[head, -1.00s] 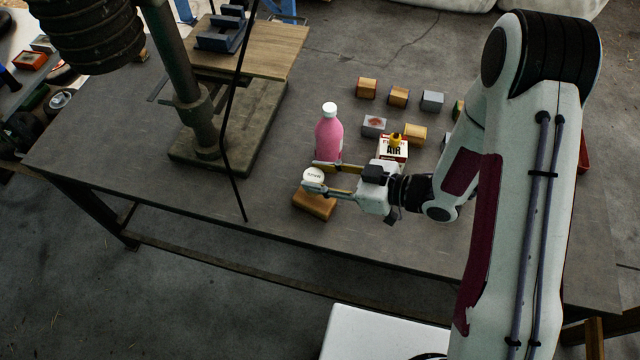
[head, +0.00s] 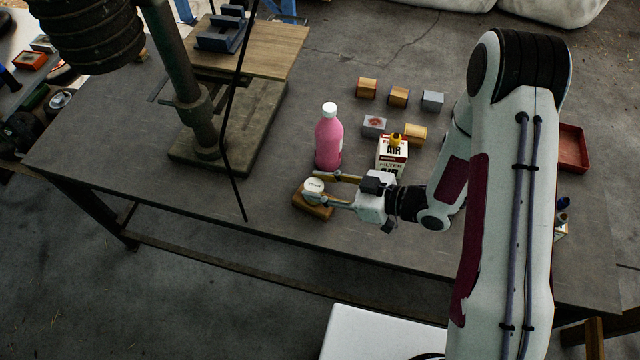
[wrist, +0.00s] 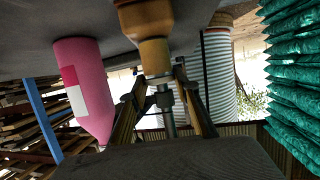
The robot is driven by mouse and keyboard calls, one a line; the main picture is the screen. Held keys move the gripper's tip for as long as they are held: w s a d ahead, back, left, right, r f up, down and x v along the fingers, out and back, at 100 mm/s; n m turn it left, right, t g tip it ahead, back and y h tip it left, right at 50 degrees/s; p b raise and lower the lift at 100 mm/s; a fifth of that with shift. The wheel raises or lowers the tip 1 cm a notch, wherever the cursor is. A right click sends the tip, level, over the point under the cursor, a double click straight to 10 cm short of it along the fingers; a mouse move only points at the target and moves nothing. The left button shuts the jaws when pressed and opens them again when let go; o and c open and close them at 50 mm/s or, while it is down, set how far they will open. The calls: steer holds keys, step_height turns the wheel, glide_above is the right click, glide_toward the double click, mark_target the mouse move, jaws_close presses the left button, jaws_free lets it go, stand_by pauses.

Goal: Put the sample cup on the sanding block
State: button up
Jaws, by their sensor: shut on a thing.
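The sample cup (head: 314,185), with a white lid with dark lettering, is between the fingertips of my gripper (head: 313,188), which is shut on it. The tan sanding block (head: 320,210) lies on the table directly under the cup. The cup looks upright and at or very close to the block's top; I cannot tell if they touch. In the wrist view, which looks upside down, the amber cup (wrist: 154,56) stands between the fingers (wrist: 160,82), against the tan block (wrist: 146,18). The cup's body is mostly hidden in the head view.
A pink bottle (head: 328,142) with a white cap stands close behind my gripper. A filter box (head: 392,152) stands to its right. Several small blocks (head: 398,96) lie farther back. A drill press (head: 205,140) stands to the left. The table's front left is clear.

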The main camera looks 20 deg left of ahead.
steer(key=shift+f, duration=0.1)
steer(key=o, duration=1.1)
steer(key=shift+d+r, duration=0.15)
steer(key=shift+r, duration=0.05)
steer(key=shift+v, duration=5.85)
